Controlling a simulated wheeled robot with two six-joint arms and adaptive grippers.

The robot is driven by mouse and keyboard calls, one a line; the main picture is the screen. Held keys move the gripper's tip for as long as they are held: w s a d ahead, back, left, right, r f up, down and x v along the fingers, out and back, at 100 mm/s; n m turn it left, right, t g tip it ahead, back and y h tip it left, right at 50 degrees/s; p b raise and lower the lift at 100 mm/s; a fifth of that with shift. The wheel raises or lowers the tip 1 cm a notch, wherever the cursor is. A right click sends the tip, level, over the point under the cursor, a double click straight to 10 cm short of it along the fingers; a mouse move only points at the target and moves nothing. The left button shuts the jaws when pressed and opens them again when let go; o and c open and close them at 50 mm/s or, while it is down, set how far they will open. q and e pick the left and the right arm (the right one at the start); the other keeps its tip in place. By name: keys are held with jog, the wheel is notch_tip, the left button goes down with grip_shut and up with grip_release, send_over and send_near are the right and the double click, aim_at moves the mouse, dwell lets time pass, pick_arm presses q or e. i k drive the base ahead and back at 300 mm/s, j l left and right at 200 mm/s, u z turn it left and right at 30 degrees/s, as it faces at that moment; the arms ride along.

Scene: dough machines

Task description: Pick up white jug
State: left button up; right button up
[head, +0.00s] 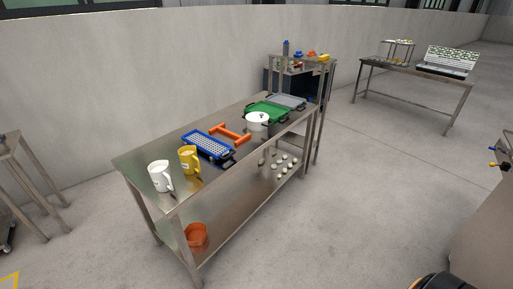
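A white jug (159,177) stands upright near the left front end of a steel table (139,158). Its handle faces right. A yellow jug (188,160) stands just to its right, a small gap apart. Neither of my grippers shows in the head view, and nothing is holding the white jug.
Behind the jugs lie a blue tray (207,145), an orange frame (231,133), a white pot (257,122) and a green tray (267,111). An orange container (196,235) sits on the lower shelf. Another table (413,74) stands far right. The floor in front is clear.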

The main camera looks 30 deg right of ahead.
aim_at(159, 171)
jog(key=z, duration=1.3)
jog(key=i+z, duration=0.1)
jog(key=z, duration=1.8)
jog(key=i+z, duration=0.1)
jog(key=z, duration=1.2)
jog(key=j+z, duration=0.1)
jog(key=z, duration=0.55)
jog(key=u, duration=4.8)
jog(key=i+j+z, duration=0.15)
jog(key=j+z, duration=0.2)
jog(key=j, duration=0.4)
jog(key=j+z, duration=0.35)
jog(key=j, duration=0.4)
jog(key=j+z, duration=0.35)
jog(key=j, duration=0.45)
jog(key=k, duration=0.05)
